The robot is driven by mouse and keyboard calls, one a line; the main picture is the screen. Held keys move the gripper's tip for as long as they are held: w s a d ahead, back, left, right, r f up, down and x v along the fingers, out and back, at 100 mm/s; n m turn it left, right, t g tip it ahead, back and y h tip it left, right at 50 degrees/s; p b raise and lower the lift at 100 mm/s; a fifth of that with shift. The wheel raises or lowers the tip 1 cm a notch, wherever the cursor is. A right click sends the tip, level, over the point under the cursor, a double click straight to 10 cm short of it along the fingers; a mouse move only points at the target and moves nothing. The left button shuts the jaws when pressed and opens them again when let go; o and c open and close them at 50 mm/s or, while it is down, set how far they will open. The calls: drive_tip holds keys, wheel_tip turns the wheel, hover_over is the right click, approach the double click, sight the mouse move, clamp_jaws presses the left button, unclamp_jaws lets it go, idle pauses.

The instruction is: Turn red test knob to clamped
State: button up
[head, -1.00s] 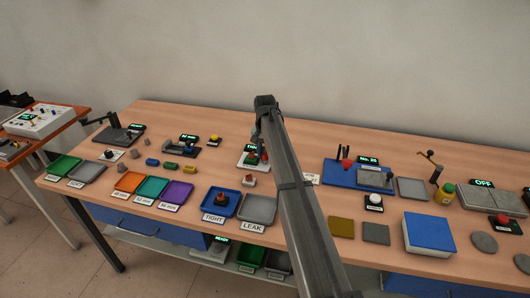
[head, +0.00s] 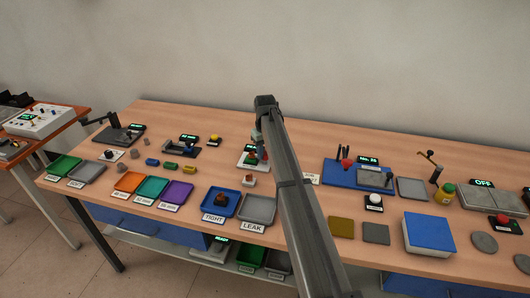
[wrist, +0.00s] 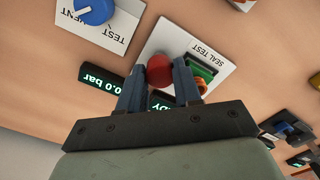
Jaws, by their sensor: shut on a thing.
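The red test knob (wrist: 159,69) shows in the wrist view on the white SEAL TEST panel (wrist: 178,38). My gripper (wrist: 159,77) has its two fingers on either side of the knob and is shut on it. A green part with an orange ring (wrist: 200,76) sits beside the right finger on the same panel. A display reading 0.0 bar (wrist: 99,83) lies left of the fingers. A second display (wrist: 161,101) is partly hidden between them. In the head view the panel (head: 243,161) is partly covered by my arm, and the knob's pointing direction cannot be told.
A blue knob (wrist: 94,9) on another white panel is close on the left in the wrist view. In the head view the TIGHT tray (head: 209,209) and LEAK tray (head: 266,203) stand in front of the panel. A blue fixture (head: 338,177) is right of my arm.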

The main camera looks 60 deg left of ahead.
sight(265, 153)
drive_tip(key=shift+n, duration=0.5)
drive_tip(key=o, duration=1)
drive_tip(key=shift+o, duration=0.2)
wheel_tip(265, 153, up, 14)
idle(0.6)
